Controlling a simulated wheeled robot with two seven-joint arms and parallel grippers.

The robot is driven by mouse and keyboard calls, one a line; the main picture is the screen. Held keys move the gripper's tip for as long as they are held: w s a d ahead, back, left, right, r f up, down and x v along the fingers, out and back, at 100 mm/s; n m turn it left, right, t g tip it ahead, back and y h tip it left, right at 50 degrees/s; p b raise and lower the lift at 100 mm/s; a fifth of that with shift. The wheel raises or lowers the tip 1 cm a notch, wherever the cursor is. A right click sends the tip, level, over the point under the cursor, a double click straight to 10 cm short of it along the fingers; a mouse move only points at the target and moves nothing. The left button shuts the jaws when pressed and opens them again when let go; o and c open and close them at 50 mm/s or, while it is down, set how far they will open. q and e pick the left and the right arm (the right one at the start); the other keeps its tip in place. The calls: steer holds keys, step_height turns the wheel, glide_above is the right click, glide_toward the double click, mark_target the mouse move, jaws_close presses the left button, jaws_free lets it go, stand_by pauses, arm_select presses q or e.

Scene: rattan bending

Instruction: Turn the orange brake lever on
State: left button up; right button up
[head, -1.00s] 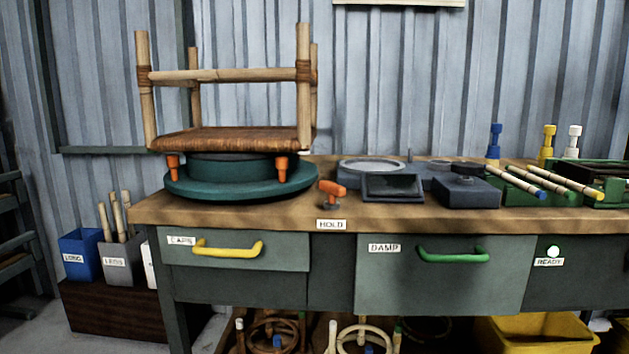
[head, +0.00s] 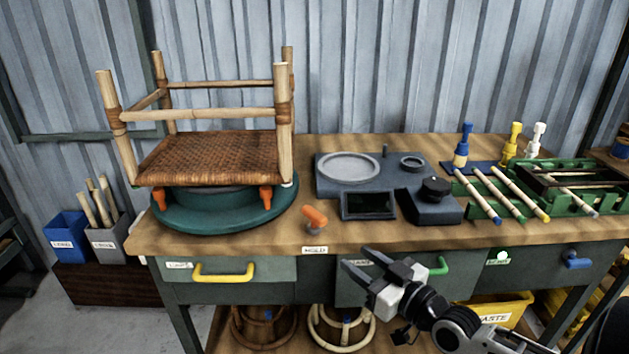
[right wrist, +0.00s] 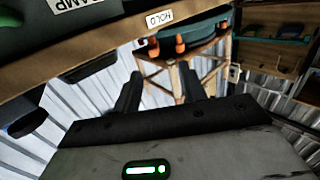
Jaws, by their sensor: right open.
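The orange brake lever (head: 315,216) stands on a small grey base on the workbench top, behind the HOLD label (head: 315,250) and to the right of the green turntable (head: 225,218). In the right wrist view an orange piece near the HOLD label appears to be the lever (right wrist: 153,48). My right gripper (head: 356,259) is open and empty, in front of the bench edge, below and right of the lever and apart from it. Its two fingers show in the right wrist view (right wrist: 160,85). My left gripper is not in view.
A rattan chair frame with woven seat (head: 215,155) sits on the turntable. A grey device with a dark screen (head: 368,205) stands right of the lever. Drawers with yellow (head: 223,273) and green (head: 438,266) handles lie below the bench edge. The bench around the lever is clear.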

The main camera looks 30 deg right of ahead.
steer(key=d+r, duration=0.1)
steer(key=b, duration=0.1)
glide_toward(304, 208)
steer(key=w, duration=0.5)
steer(key=w+f, duration=0.1)
steer(key=w, duration=0.1)
steer(key=shift+w, duration=0.25)
steer(key=shift+h, duration=0.3)
jaws_close()
